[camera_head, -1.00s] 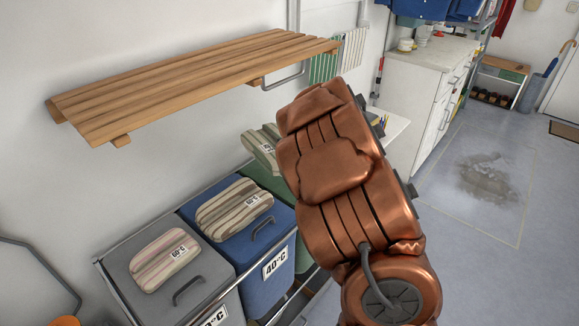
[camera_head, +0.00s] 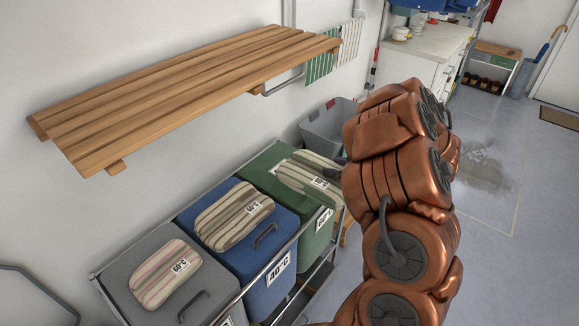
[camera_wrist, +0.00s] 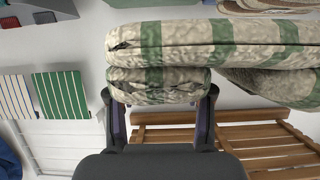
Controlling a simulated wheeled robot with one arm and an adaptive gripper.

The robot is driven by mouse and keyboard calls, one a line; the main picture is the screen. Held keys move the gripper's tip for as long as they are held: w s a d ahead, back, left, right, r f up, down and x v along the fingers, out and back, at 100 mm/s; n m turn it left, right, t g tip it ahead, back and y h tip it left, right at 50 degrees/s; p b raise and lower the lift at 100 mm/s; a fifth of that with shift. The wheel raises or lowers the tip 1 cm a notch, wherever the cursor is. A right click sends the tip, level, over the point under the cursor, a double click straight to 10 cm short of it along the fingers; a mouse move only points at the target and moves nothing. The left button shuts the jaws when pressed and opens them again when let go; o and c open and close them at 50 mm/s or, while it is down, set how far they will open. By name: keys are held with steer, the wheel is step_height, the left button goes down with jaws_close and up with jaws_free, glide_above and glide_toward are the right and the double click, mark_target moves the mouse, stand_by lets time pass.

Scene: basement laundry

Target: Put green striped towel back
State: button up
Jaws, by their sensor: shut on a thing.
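The green striped towel (camera_wrist: 210,45) is a thick folded beige bundle with green bands, filling the upper part of the wrist view. My gripper (camera_wrist: 160,96) is shut on its near folded part, one finger at each side. In the head view the towel (camera_head: 308,174) shows with a white tag over the green bin (camera_head: 256,170), left of my arm. Whether it touches the lid is not clear. My arm hides the gripper there. A slatted wooden shelf (camera_head: 185,90) is on the wall above the bins; it also shows in the wrist view (camera_wrist: 255,137).
A brown striped towel (camera_head: 233,214) lies on the blue bin (camera_head: 262,248), and a pink striped one (camera_head: 165,274) on the grey bin (camera_head: 119,263). A grey basket (camera_head: 325,134) stands beyond. Striped cloths (camera_head: 320,67) hang past the shelf. The shelf top is bare.

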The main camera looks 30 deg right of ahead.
steer(key=shift+w+d+f+p, duration=0.1)
steer(key=shift+w+f+p, duration=0.6)
steer(key=shift+w, duration=1.9)
steer(key=shift+w+d+f+p, duration=0.1)
steer(key=shift+w+f+p, duration=0.6)
steer(key=shift+w, duration=1.95)
steer(key=shift+w+d+f+p, duration=0.1)
steer(key=shift+w+f+p, duration=0.2)
steer(key=shift+w+f, duration=1.55)
steer(key=shift+w+r, duration=0.45)
steer(key=shift+w, duration=0.3)
steer(key=o, duration=1.4)
